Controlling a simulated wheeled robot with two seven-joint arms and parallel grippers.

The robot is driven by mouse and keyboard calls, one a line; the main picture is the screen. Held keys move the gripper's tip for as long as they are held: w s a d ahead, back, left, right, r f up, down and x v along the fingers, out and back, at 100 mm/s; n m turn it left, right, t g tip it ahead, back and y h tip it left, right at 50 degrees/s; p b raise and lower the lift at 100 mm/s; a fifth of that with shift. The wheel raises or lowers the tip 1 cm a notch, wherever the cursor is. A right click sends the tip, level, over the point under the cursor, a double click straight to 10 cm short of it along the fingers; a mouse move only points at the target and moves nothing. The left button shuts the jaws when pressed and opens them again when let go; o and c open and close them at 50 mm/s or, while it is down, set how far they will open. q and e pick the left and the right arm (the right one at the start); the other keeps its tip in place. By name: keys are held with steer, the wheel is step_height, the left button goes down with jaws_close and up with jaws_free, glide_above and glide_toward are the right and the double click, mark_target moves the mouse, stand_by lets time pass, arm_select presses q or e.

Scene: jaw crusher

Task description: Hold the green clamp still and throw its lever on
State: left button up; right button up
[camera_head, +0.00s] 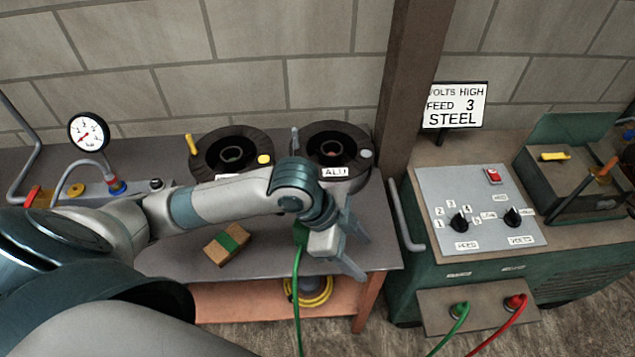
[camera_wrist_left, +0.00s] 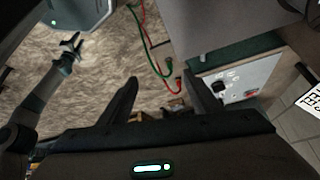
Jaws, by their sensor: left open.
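The green clamp (camera_head: 300,233) shows only as a small green part at the front edge of the bench, with a green cable (camera_head: 298,290) hanging from it. My left gripper and wrist cover most of it, and I cannot make out its lever. My left gripper (camera_head: 356,252) is open, its fingers pointing right past the bench's front edge. In the left wrist view its two dark fingers (camera_wrist_left: 162,92) stand apart with nothing between them. My right gripper (camera_wrist_left: 71,44) shows small at the left of that view; its jaw state is unclear.
A green machine (camera_head: 470,235) with knobs and two cable plugs stands at the right, beside a brown post (camera_head: 410,90). Two dark spools (camera_head: 232,153), a gauge (camera_head: 88,131) and a tan block with a green band (camera_head: 227,245) are on the bench (camera_head: 180,262).

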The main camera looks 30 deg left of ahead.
arm_select(q)
steer(key=s+a+f+n+y, duration=0.2)
steer(key=s+a+f+n, duration=0.15)
steer(key=f, duration=0.35)
steer(key=s+a+f+n+t+y, duration=0.1)
steer(key=s+a+f+n, duration=0.2)
steer(key=s+f+n, duration=0.25)
steer(key=s+a+f+n+y, duration=0.2)
steer(key=s+a+f+n, duration=0.15)
steer(key=f, duration=0.35)
steer(key=s+f+g+b, duration=0.1)
steer(key=s+f, duration=0.2)
steer(key=f, duration=1.1)
steer(key=s+f+b, duration=0.1)
steer(key=s+f, duration=0.3)
steer(key=f, duration=0.9)
steer(key=s+a+f, duration=0.2)
steer(key=s+f, duration=0.5)
steer(key=s, duration=0.1)
steer(key=s+a+f+g, duration=0.1)
steer(key=s+f, duration=0.6)
steer(key=f, duration=0.1)
steer(key=shift+s+a+y+b, duration=0.3)
steer(key=shift+s+a+y, duration=0.05)
steer(key=shift+y, duration=0.05)
arm_select(e)
steer(key=shift+d+f, duration=0.35)
steer(key=shift+f, duration=0.3)
steer(key=shift+d+f, duration=0.3)
steer(key=shift+f, duration=0.3)
